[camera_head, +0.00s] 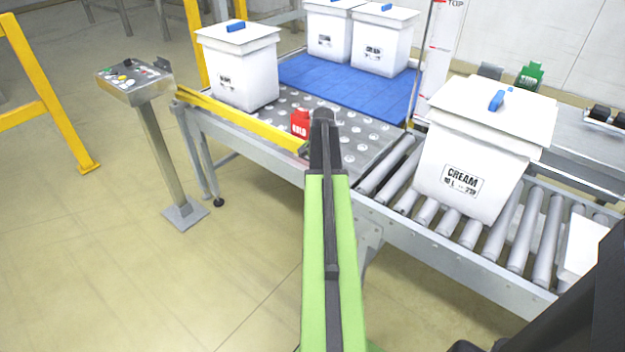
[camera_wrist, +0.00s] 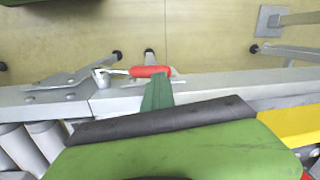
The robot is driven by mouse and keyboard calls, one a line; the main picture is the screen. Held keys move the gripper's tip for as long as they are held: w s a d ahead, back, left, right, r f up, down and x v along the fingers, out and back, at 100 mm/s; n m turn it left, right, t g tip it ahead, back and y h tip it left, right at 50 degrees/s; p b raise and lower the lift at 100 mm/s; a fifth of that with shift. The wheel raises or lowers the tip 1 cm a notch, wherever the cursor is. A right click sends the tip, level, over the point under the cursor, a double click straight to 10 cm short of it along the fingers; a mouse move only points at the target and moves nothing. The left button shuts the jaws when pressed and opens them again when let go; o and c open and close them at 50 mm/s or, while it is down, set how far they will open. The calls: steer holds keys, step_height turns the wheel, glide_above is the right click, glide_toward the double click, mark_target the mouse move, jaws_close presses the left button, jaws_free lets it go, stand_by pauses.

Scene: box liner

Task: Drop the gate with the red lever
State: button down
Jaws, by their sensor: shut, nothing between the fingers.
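The red lever (camera_wrist: 150,71) shows in the wrist view, lying roughly level beside a grey metal frame rail, with a metal clamp-like fitting at its left end. My gripper (camera_wrist: 157,82) is shut and empty; its green tip overlaps the lever's lower edge in the picture. I cannot tell whether they touch. In the head view my green and black arm hides the lever and the gripper tip. A yellow bar (camera_head: 240,120), perhaps the gate, runs along the near edge of the ball table; part of it shows in the wrist view (camera_wrist: 292,124).
A red tag (camera_head: 300,124) stands by the yellow bar's right end. A white CREAM box (camera_head: 478,150) stands on the rollers at right. Another white box (camera_head: 240,75) is on the ball table, with others on the blue mat (camera_head: 345,85). A control stand (camera_head: 135,85) is at left.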

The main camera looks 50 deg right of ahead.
stand_by(0.3)
steer(key=shift+r, duration=0.1)
steer(key=w+d+r+p, duration=0.1)
steer(key=w+r+p, duration=0.5)
steer(key=r+p, duration=0.3)
steer(key=shift+w+d+r+p, duration=0.3)
steer(key=shift+w+r+p, duration=0.05)
steer(key=shift+p, duration=0.1)
steer(key=shift+w+a, duration=0.1)
